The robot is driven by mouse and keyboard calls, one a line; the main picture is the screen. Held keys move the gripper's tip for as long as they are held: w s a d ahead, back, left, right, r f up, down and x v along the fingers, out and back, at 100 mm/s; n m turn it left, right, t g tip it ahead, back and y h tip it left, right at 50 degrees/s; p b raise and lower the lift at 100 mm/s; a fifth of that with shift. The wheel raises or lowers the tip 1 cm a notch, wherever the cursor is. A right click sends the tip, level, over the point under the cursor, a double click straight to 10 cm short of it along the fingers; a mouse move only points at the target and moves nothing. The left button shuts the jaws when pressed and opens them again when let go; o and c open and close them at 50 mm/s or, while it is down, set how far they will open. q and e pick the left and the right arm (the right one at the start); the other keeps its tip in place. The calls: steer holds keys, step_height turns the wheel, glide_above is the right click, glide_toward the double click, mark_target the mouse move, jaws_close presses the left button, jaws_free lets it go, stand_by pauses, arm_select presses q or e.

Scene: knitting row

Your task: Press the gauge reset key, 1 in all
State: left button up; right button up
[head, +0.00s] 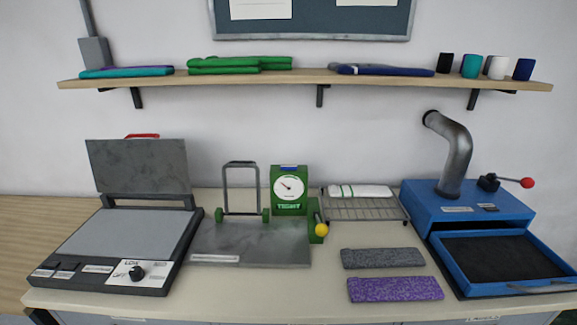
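A green gauge (276,209) with a round white dial and a dark needle stands at the back middle of the table. Lettering that seems to read TIGHT is on its lower front. A small blue piece (289,166) sits at its top edge; I cannot tell whether this is the reset key or whether it is pressed. Neither of my grippers is in view.
A grey metal plate (240,252) with an upright frame lies before the gauge, and a yellow-knobbed lever (321,229) stands at its right. An open hot press (115,240) is left. A wire rack (365,208), grey and purple strips, and a blue machine (470,210) are right.

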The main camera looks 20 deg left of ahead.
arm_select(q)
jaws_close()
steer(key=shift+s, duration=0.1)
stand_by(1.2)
